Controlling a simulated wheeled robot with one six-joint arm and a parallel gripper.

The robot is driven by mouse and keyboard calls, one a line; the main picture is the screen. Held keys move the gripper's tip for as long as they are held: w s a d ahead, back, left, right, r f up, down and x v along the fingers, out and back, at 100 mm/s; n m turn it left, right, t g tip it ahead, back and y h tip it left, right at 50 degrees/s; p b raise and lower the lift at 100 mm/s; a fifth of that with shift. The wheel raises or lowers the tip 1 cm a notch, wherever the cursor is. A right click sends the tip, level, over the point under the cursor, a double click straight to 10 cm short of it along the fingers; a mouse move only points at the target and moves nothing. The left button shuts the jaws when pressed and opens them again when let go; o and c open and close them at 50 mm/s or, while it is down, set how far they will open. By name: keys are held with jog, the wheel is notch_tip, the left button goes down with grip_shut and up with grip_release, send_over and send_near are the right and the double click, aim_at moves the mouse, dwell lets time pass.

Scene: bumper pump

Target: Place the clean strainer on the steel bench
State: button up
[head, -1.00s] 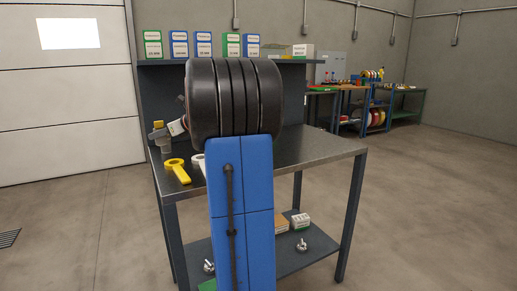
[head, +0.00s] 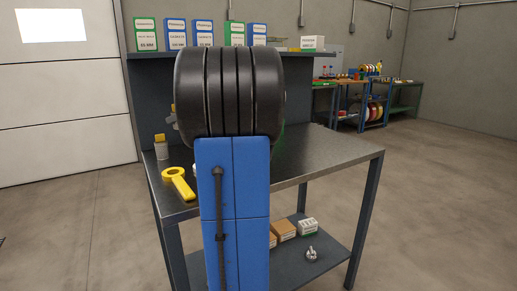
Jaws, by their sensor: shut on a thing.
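The steel bench (head: 325,152) stands in front of me with a dark metal top and a lower shelf. My own blue and black arm rises through the middle of the view and covers part of the benchtop. My gripper does not show; it is hidden behind the arm or out of frame. I cannot make out the strainer anywhere. A small patch of green shows at the right edge of my arm, too little to identify.
A yellow ring-ended tool (head: 178,183) and a small bottle (head: 161,149) are at the bench's left. Boxes (head: 284,229) and a metal part (head: 311,254) sit on the lower shelf. The benchtop's right side is clear.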

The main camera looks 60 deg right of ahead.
jog(key=shift+d, duration=0.25)
notch_tip(320, 180, down, 10)
jog(key=shift+r, duration=0.1)
dwell(0.4)
jog(key=o, duration=1.1)
jog(key=shift+f, duration=0.2)
jog(key=shift+r, duration=0.15)
jog(key=shift+s+r, duration=0.1)
jog(key=shift+s, duration=0.1)
jog(key=v, duration=1.1)
jog(key=shift+s+r, duration=0.15)
jog(key=shift+s, duration=0.05)
